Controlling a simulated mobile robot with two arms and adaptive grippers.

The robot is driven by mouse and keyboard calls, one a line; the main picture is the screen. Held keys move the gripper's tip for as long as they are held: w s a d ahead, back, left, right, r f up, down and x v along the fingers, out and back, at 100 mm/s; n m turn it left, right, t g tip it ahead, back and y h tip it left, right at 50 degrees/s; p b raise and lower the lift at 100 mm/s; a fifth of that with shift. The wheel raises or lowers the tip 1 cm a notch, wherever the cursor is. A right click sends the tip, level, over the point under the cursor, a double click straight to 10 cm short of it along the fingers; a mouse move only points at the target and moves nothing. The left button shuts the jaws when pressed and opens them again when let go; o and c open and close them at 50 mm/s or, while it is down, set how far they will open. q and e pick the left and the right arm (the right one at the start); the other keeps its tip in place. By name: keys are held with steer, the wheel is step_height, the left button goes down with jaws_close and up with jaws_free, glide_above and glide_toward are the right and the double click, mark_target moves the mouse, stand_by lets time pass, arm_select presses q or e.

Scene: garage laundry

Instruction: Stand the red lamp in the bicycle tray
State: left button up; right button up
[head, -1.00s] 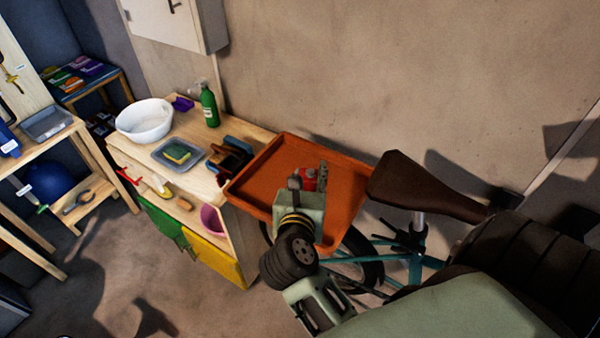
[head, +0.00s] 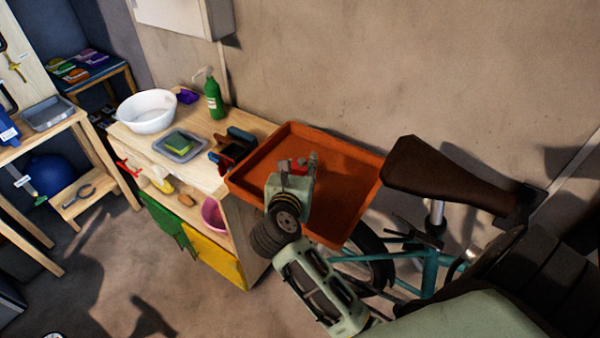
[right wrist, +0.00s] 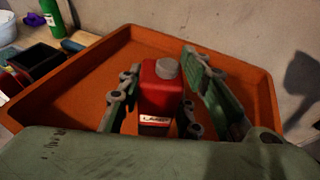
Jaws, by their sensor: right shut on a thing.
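The red lamp (right wrist: 162,95) is a red block with a grey round cap and a white label. It is upright between the two fingers of my right gripper (right wrist: 158,100), which is shut on it. In the head view, only a little of the red lamp (head: 291,165) shows past my right gripper (head: 300,167). The orange bicycle tray (head: 345,205) lies below and around them, with low raised walls. The lamp is over the tray's inside; its base is hidden, so I cannot tell whether it touches the floor. My left gripper is not in view.
A bicycle saddle (head: 440,175) is right of the tray. A wooden bench (head: 200,130) on the left holds a white basin (head: 147,112), a green bottle (head: 213,98) and a grey dish with a sponge (head: 178,142). The visible tray floor is otherwise clear.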

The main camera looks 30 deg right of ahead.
steer(key=shift+r, duration=0.15)
steer(key=shift+f, duration=0.2)
steer(key=o, duration=1.2)
steer(key=shift+o, duration=0.2)
steer(key=shift+r, duration=0.1)
steer(key=shift+a+r, duration=0.1)
steer(key=shift+r, duration=0.1)
steer(key=b+v, duration=0.2)
steer(key=v, duration=0.4)
steer(key=shift+s+a+f, duration=0.1)
steer(key=shift+s+a, duration=0.35)
steer(key=shift+s, duration=0.05)
steer(key=shift+r, duration=0.25)
